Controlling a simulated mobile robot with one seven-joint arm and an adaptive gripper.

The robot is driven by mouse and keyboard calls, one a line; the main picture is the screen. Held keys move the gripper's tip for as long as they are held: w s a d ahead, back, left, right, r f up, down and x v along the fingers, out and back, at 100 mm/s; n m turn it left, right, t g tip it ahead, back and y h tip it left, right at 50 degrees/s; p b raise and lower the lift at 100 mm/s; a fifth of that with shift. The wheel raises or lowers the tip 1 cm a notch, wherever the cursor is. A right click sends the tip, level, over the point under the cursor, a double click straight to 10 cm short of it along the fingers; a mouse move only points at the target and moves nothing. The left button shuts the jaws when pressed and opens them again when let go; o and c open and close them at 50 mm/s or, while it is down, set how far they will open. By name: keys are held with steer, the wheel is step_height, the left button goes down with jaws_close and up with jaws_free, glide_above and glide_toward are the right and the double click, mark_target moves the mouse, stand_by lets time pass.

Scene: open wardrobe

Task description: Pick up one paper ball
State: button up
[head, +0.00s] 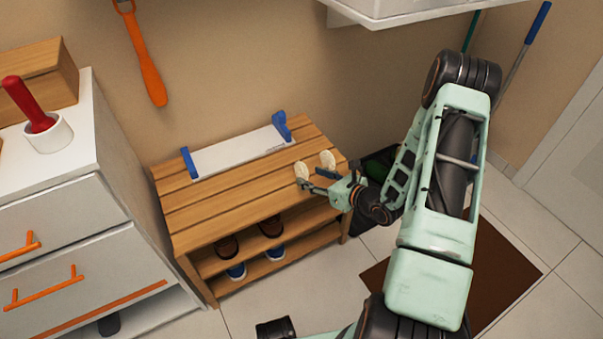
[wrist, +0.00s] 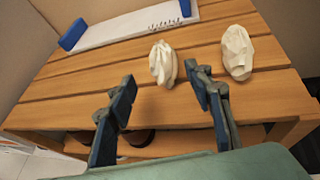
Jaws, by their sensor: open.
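Two crumpled white paper balls lie on the slatted wooden bench (head: 215,201). In the wrist view, one paper ball (wrist: 163,64) is ahead of the gap between my fingers. The other paper ball (wrist: 237,52) is farther right, beyond my right finger. In the head view they show as a left ball (head: 301,171) and a right ball (head: 327,160), near the bench's right end. My gripper (wrist: 164,88) is open and empty, its fingers apart. In the head view my gripper (head: 318,180) is close to both balls; whether it touches one I cannot tell.
A white board with blue ends (head: 240,152) lies along the back of the bench. Shoes (head: 270,227) stand on the shelves below. A white drawer cabinet (head: 62,235) is at the left, and a white unit (head: 395,10) overhangs at the top.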

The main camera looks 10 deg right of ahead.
mark_target(302, 171)
steer(key=x, duration=0.2)
steer(key=b+x, duration=0.1)
steer(key=x, duration=0.1)
steer(key=b+x, duration=0.1)
steer(key=x, duration=0.1)
steer(key=shift+w+d, duration=0.25)
steer(key=shift+c, duration=0.2)
steer(key=c, duration=0.9)
